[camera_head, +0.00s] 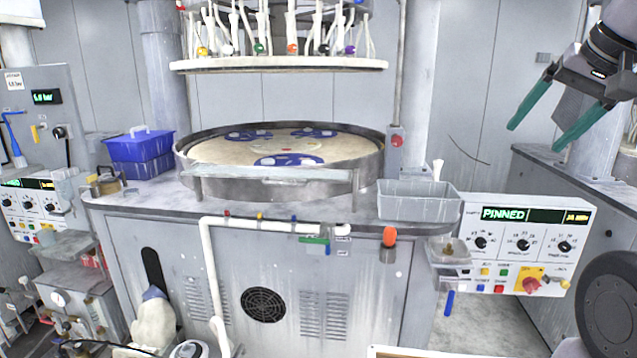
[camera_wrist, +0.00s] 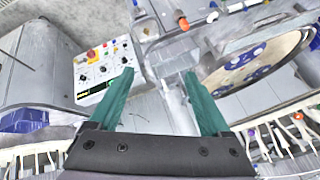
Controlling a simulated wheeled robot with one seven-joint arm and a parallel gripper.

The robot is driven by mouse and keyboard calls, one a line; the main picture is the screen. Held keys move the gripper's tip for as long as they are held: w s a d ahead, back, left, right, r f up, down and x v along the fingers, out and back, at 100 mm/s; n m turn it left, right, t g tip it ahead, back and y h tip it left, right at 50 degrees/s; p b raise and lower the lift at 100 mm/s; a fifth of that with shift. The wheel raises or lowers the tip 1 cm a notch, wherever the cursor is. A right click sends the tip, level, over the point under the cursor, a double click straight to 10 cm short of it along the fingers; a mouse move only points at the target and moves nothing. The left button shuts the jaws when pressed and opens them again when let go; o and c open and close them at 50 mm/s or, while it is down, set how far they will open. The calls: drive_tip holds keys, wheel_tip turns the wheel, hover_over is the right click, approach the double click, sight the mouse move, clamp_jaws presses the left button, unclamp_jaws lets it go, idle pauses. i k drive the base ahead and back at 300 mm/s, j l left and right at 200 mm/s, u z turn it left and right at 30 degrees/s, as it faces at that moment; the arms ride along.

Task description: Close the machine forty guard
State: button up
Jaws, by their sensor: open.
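The polishing machine (camera_head: 330,275) stands in the middle of the head view. Its round platen basin (camera_head: 370,165) is open on top, with blue discs on a pale surface. A flat grey guard-like bar (camera_head: 270,178) runs along the basin's front rim; I cannot tell for sure that it is the guard. No number forty is readable. The basin also shows in the wrist view (camera_wrist: 212,86), at the right. My gripper (camera_head: 535,138) has green fingers, spread and empty, raised at the upper right, well apart from the machine. Its fingers also show in the wrist view (camera_wrist: 159,72).
A control panel (camera_head: 515,215) reading PINNED juts out at the machine's right. A grey bin (camera_head: 418,203) and blue boxes (camera_head: 140,152) sit on the deck. A rack (camera_head: 280,66) with hanging tubes is above the basin. Another control panel (camera_head: 30,205) is at left.

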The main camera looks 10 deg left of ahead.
sight(309, 175)
drive_tip(key=i+u, duration=0.2)
drive_tip(key=u, duration=0.15)
drive_tip(key=i+l+u, duration=0.15)
drive_tip(key=u, duration=0.25)
